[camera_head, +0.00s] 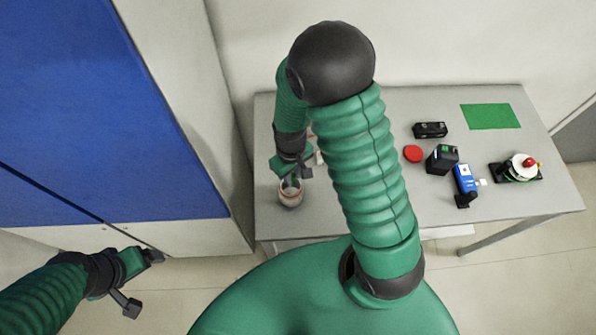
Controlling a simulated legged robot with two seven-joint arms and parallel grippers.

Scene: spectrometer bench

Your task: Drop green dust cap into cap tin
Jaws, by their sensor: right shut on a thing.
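The cap tin (290,197), a small round pale container with a reddish band, stands at the left front of the grey table. My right gripper (292,178) points down just over the tin's mouth and is shut on the green dust cap. The cap is mostly hidden by the fingers and is too small to make out clearly; I cannot tell if it is above or inside the rim. My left gripper (142,283) is open and empty, low at the left, away from the table.
On the table's (390,215) right half are a black box (430,129), a red disc (413,153), a black device with a green spot (442,160), a blue device (464,180), a red-knobbed round device (520,167) and a green mat (490,116). A blue-fronted cabinet (100,100) stands left. My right arm hides the table's middle.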

